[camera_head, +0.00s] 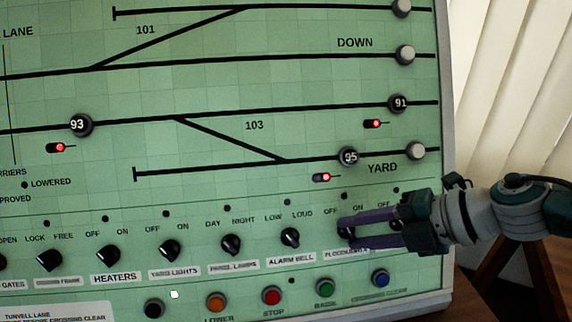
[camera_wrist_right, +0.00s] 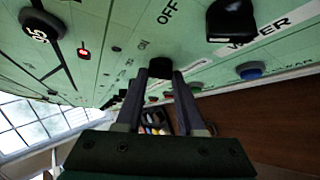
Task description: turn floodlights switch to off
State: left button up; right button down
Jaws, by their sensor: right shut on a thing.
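The floodlights switch (camera_head: 347,233) is a black rotary knob at the lower right of the green panel, with OFF and ON printed above it. Its label below is partly covered by my right gripper. My right gripper (camera_head: 343,230) reaches in from the right, with its two purple-grey fingers on either side of the knob and shut on it. In the right wrist view the knob (camera_wrist_right: 158,66) shows between the fingertips. Which way the knob points is hidden by the fingers. My left gripper is not in view.
Another black knob (camera_wrist_right: 231,18) stands close beside my right gripper; it is mostly behind the gripper in the head view. The alarm bell knob (camera_head: 290,238) is to the left. Green (camera_head: 325,289) and blue (camera_head: 380,278) buttons sit below. The panel's right edge (camera_head: 447,120) is near.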

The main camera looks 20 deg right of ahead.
jog(key=shift+r+n+g+h+p, duration=0.3)
jog(key=shift+n+g+p, duration=0.15)
jog(key=shift+p, duration=0.45)
jog(key=shift+f+n+p, duration=0.2)
jog(key=shift+n+p, duration=0.05)
jog(key=shift+p, duration=0.1)
jog(key=c, duration=0.5)
grip_release()
jog(key=shift+a, duration=0.1)
